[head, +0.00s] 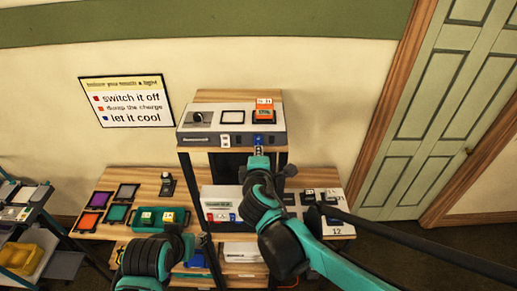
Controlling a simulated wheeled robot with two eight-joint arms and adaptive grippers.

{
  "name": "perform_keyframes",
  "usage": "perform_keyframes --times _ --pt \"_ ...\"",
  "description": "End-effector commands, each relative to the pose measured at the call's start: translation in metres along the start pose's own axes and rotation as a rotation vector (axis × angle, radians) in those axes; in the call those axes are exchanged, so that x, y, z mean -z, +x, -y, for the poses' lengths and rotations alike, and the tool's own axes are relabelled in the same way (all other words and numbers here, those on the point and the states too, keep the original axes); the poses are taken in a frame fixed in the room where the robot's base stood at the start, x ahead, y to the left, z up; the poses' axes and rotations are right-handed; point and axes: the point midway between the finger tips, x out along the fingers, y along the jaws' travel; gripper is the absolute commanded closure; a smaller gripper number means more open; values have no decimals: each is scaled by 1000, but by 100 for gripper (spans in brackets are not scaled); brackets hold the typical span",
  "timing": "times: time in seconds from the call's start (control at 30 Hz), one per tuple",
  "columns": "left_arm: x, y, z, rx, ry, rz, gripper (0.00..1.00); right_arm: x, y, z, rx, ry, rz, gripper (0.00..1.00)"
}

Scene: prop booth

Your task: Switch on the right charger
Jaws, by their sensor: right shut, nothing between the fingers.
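The charger unit (205,137) is a grey and white box on the top shelf, with two bays. Its right bay holds an orange block (264,113) with a white label. Its left bay (232,117) shows a dark outline and looks empty. A white switch (225,141) sits on the front below the left bay. A blue part (264,141) shows on the front below the right bay. My right gripper (259,151) is shut and empty, its tips at or just in front of this blue part. Contact cannot be told. My left arm shows at the lower left; its fingers do not show.
A sign (126,101) hangs on the wall. The wooden table (145,182) below holds coloured tiles (99,199), a teal case (150,219) and a small black stand (167,184). A second white unit (221,196) stands under the shelf. A cart is at far left, a door at right.

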Motion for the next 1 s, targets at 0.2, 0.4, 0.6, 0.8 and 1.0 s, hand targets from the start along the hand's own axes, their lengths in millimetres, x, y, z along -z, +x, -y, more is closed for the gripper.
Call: perform_keyframes --times 0.2,0.4,0.6,0.8,1.0 --pt "2 -3 0 0 0 0 54 0 16 0 0 0 -1 100" --pt "2 -3 0 0 0 0 54 0 18 0 0 0 -1 100" --pt "2 -2 0 0 0 0 54 0 18 0 0 0 -1 100" --pt "-5 7 0 0 0 0 54 0 26 4 1 0 1 100" --pt "-3 5 0 0 0 0 54 0 25 2 0 0 0 100"
